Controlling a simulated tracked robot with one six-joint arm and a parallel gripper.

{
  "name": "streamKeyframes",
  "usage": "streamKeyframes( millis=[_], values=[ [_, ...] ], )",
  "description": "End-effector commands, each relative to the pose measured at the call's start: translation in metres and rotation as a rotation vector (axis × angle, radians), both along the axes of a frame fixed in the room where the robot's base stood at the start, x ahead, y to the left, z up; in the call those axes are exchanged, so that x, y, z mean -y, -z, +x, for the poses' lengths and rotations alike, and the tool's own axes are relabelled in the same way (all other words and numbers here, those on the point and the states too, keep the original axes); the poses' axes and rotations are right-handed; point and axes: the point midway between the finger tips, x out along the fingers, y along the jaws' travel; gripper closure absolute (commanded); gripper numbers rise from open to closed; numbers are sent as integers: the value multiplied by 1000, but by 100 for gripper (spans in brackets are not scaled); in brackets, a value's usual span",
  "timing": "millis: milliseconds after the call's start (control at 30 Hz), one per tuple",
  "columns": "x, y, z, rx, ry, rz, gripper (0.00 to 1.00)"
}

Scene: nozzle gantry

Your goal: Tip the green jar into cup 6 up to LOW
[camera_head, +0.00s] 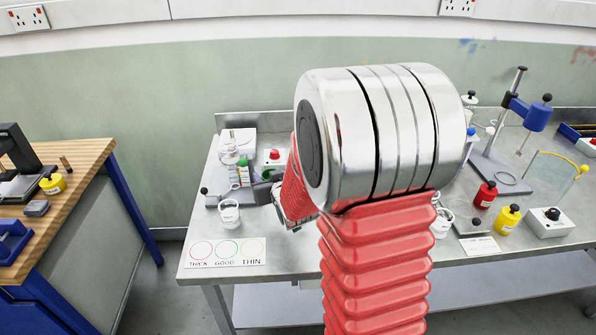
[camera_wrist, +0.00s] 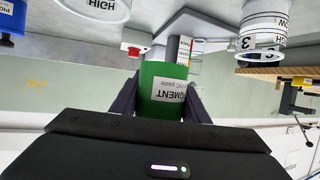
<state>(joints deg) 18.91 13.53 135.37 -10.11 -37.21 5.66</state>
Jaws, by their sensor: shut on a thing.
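The green jar (camera_wrist: 163,88) with a white label sits between the two dark fingers of my gripper (camera_wrist: 160,100) in the wrist view. The gripper is shut on it. That view is upside down, and the jar's label reads the same way round as the cup labels, so the jar looks roughly upright. A white cup marked HIGH (camera_wrist: 97,8) is at the wrist view's top left, its number out of frame. A cup marked 3 (camera_wrist: 262,28) is at the top right. I cannot identify cup 6. In the head view my gripper is mostly hidden behind my arm.
A white cup (camera_head: 229,213) stands near the grey bench's front left, by a THICK/GOOD/THIN card (camera_head: 224,252). A red-button box (camera_head: 273,158) is behind. Right are red (camera_head: 485,195) and yellow (camera_head: 507,219) jars and a blue-headed stand (camera_head: 538,115). A wooden bench (camera_head: 85,155) is left.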

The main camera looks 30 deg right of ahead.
Motion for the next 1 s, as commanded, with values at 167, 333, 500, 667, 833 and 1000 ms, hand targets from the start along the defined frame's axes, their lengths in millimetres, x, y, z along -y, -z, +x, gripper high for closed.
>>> streamKeyframes(
  millis=[167,333,500,667,833,1000],
  values=[
    [-62,1,11,-5,-69,0,80],
    [-120,2,17,-8,-143,0,80],
    [-160,1,18,-8,-200,1,80],
    [-172,1,17,-8,-217,0,80],
    [-170,1,17,-8,-215,0,80],
    [-170,1,17,-8,-214,0,80]
  ],
)
